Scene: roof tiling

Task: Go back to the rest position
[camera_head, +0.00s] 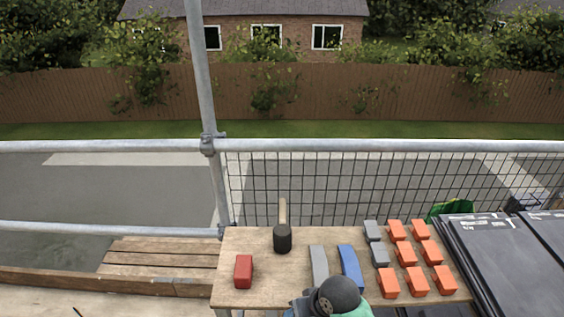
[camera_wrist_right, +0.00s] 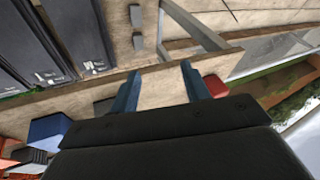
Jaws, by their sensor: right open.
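My right gripper (camera_wrist_right: 160,88) shows in the right wrist view with its two blue fingers spread apart. Nothing is held between them; bare wooden board shows in the gap. A red block (camera_wrist_right: 215,87) shows just beyond the right finger, apparently apart from it. In the head view a dark rounded part with a green patch, which looks like my right arm, covers the table's near edge. The right fingertips cannot be made out there. My left gripper is not in view.
The wooden table (camera_head: 263,291) holds a red block (camera_head: 243,271), a mallet (camera_head: 282,238), a grey bar (camera_head: 319,265), a blue bar (camera_head: 351,268), small grey blocks (camera_head: 380,254) and several orange blocks (camera_head: 407,253). Dark tiles (camera_head: 505,262) lie at right. A railing (camera_head: 110,146) runs behind.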

